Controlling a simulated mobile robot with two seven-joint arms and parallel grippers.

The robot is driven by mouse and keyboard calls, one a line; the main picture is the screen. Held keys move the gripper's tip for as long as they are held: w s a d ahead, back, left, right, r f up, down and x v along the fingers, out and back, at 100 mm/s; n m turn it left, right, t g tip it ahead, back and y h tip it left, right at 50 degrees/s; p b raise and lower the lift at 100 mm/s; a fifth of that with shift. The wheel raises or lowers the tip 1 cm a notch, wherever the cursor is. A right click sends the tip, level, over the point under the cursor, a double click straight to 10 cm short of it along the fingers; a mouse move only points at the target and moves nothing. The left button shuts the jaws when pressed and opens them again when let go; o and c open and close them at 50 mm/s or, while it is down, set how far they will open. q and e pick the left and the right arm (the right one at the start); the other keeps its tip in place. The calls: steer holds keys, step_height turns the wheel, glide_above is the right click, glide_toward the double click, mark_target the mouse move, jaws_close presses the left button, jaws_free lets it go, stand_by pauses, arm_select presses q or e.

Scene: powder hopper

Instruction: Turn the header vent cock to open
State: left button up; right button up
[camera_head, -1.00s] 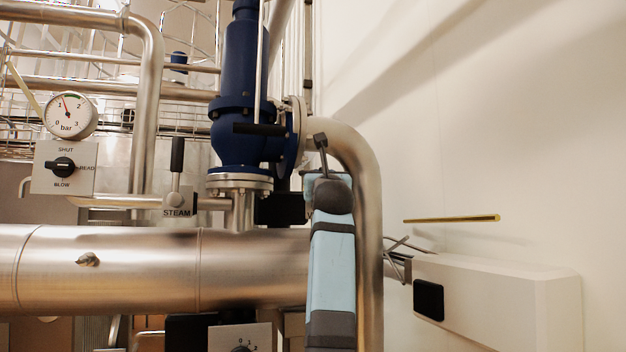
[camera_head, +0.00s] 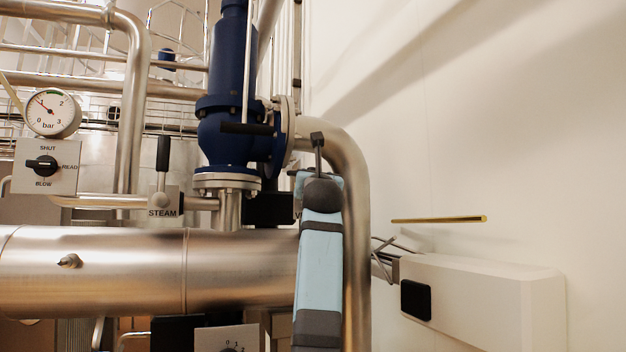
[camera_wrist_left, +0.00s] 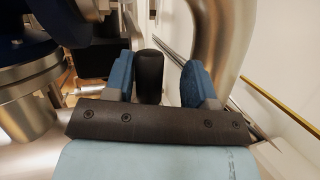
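My left gripper (camera_head: 320,182) is at the end of the light-blue arm in front of the bent steel pipe, right of the blue valve. In the left wrist view its two blue fingers (camera_wrist_left: 159,70) stand apart on either side of a black cylindrical handle (camera_wrist_left: 149,76). The handle is nearer the left finger, with a clear gap to the right finger. I take this handle to be the header vent cock's; no label on it shows. In the head view the gripper hides the handle's body. My right gripper is not in view.
The steel header (camera_head: 120,270) runs below the blue valve (camera_head: 228,100). A STEAM lever (camera_head: 162,165), a SHUT/READ/BLOW knob (camera_head: 43,167) and a bar gauge (camera_head: 52,113) are at left. A brass rod (camera_head: 440,220) and a white box (camera_head: 490,295) are at the right wall.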

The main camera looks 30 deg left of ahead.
arm_select(q)
steer(key=shift+s+a, duration=0.1)
stand_by(0.3)
steer(key=shift+s+d+f, duration=0.25)
steer(key=b+v, duration=0.4)
steer(key=v, duration=0.9)
steer(key=shift+r+b, duration=0.15)
steer(key=shift+b, duration=0.15)
steer(key=shift+a, duration=0.1)
